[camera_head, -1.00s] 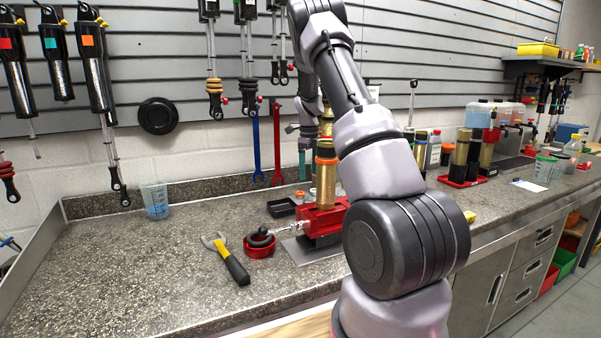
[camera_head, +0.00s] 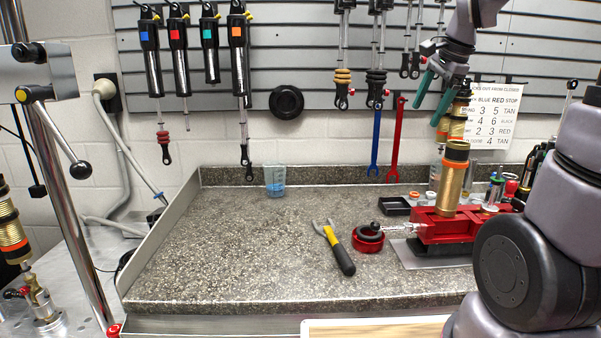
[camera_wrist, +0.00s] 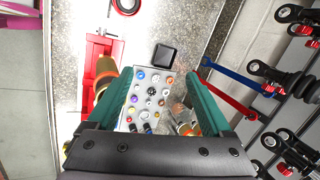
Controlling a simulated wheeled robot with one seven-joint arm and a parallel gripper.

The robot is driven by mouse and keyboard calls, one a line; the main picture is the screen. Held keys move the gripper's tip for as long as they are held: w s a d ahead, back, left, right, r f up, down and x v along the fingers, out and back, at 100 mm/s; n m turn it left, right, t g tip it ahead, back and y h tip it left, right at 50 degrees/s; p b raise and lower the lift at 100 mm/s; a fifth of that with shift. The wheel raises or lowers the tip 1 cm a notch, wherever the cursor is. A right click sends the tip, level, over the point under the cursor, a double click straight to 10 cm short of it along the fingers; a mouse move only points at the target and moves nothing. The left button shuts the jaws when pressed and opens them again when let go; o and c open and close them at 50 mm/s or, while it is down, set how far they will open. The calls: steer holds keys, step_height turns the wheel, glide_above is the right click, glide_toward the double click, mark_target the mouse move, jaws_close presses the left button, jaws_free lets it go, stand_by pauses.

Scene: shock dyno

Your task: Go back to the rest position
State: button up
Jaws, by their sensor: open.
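My gripper (camera_head: 427,114) is raised at the upper right of the head view, above the workbench and in front of the wall panel. Its two teal fingers stand apart with nothing between them. In the wrist view the open fingers (camera_wrist: 163,78) frame a tray (camera_wrist: 165,95) of small coloured parts lying below. A shock with a gold body (camera_head: 453,180) stands upright in a red vise (camera_head: 445,226), below my gripper. My arm's lower links cover the right part of the head view and hide the bench behind them.
Blue (camera_head: 376,140) and red (camera_head: 396,140) wrenches hang at the wall. A metal post (camera_head: 62,190) stands left. The bench's left part is clear.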

steer(key=s+a+n+t, duration=0.1)
steer(key=s+a+n, duration=0.1)
steer(key=s+n, duration=0.3)
steer(key=s+a+r+n+t, duration=0.1)
steer(key=s+a+n, duration=0.2)
steer(key=s, duration=0.9)
steer(key=n, duration=0.2)
steer(key=shift+s+a+r+n+t, duration=0.15)
steer(key=shift+a+n+t, duration=0.2)
steer(key=shift+n+t, duration=0.05)
